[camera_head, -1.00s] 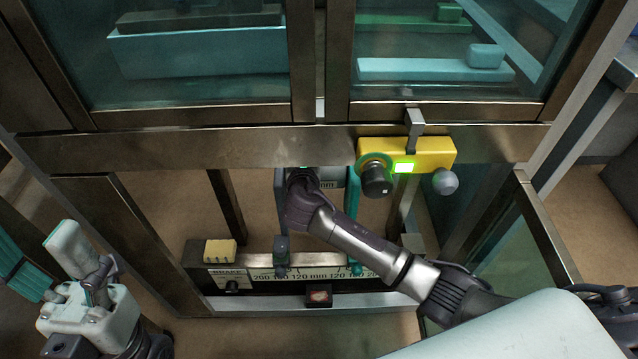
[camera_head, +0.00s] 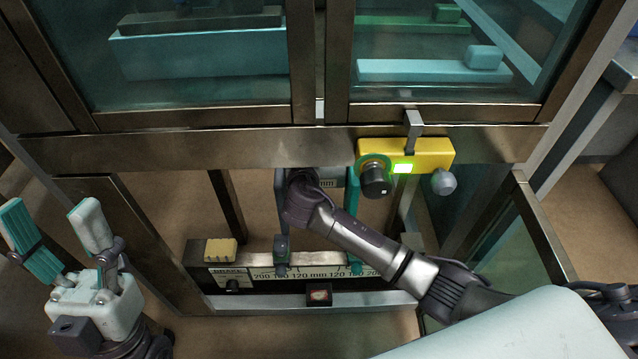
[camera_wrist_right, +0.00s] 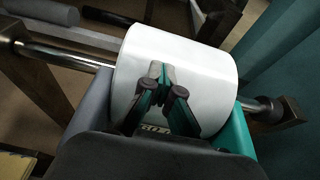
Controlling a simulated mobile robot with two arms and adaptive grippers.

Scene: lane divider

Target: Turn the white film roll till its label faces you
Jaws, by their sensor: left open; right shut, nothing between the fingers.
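The white film roll (camera_wrist_right: 205,65) lies on a metal rod in the right wrist view, between a grey cheek at its left and a teal cheek (camera_wrist_right: 235,130) at its right. My right gripper (camera_wrist_right: 170,82) is shut and empty, its fingertips in front of the roll's white surface; whether they touch it I cannot tell. A strip of print shows below the fingers, but I cannot tell if it is the roll's label. In the head view my right wrist hides the roll. My left gripper (camera_head: 47,207) is open and empty at the lower left, away from the roll.
A yellow box (camera_head: 432,150) with a green light and dark knob hangs on the metal crossbar right of my right wrist. A ruler strip (camera_head: 310,274) runs below, with a yellow block (camera_head: 220,250) at its left. Glass panels (camera_head: 195,90) stand above the crossbar.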

